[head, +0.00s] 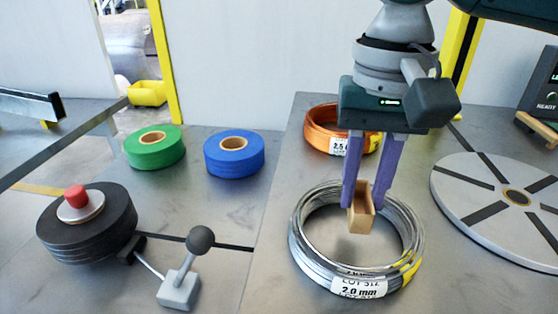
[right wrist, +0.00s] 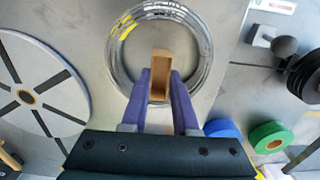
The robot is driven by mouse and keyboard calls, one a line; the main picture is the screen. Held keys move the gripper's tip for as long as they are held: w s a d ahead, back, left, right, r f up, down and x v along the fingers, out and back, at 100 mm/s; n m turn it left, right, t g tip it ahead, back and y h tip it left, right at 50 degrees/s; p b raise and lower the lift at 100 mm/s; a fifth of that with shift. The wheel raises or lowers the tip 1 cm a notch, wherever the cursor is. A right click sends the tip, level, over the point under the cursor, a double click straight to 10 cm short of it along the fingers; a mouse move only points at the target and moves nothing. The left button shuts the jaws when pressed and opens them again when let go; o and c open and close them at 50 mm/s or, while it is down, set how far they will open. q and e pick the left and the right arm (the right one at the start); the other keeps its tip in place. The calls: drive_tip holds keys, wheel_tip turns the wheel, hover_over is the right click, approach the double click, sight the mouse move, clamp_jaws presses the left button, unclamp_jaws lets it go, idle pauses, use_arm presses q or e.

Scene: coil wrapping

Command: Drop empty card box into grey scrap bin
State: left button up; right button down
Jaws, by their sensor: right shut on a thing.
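The empty card box (head: 361,217) is small, brown and open on one side. My right gripper (head: 366,200) is shut on it, with a purple finger on each side. In the head view the box appears over the opening of the grey wire coil (head: 299,246), which lies on the table. The box also shows between the fingertips in the right wrist view (right wrist: 161,64), with the coil ring around it in the picture. Whether the box touches the table is hard to tell. My left gripper is not in view. No grey scrap bin is seen in either view.
An orange coil (head: 322,128) lies behind the grey one. A grey slotted turntable (head: 470,185) is at the right. Green (head: 140,155) and blue (head: 232,165) tape rolls, a black disc stack (head: 100,235) and a lever (head: 180,288) are at the left.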

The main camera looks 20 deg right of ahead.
sight(362, 196)
drive_tip(key=shift+f+b, duration=0.4)
drive_tip(key=shift+f, duration=1.7)
drive_tip(key=shift+f, duration=0.15)
drive_tip(key=c, duration=0.7)
unclamp_jaws()
